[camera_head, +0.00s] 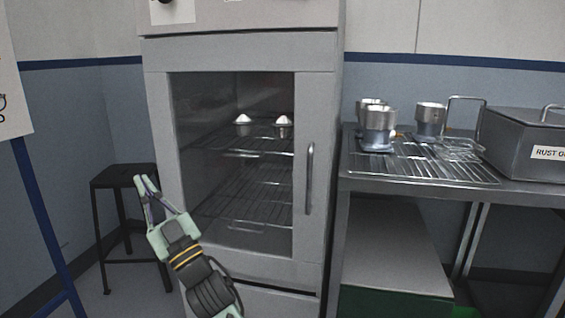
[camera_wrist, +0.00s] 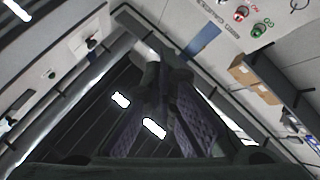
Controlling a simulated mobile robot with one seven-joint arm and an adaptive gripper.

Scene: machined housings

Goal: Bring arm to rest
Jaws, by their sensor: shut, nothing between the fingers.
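My gripper (camera_head: 147,181) is raised in front of the lower left of the grey oven (camera_head: 318,130), pointing up and to the left. Its fingers are shut with nothing between them. In the wrist view the shut fingers (camera_wrist: 164,76) fill the middle, with nothing held. The arm enters the head view from the bottom edge. The rest of the arm is out of view.
The oven's glass door looks shut; two white-topped parts (camera_head: 242,125) sit on a rack inside. A black stool (camera_head: 122,178) stands behind my gripper. Right, a metal table (camera_head: 480,185) bears several metal housings (camera_head: 379,128), a wire rack and a grey box (camera_head: 520,135) labelled "RUST".

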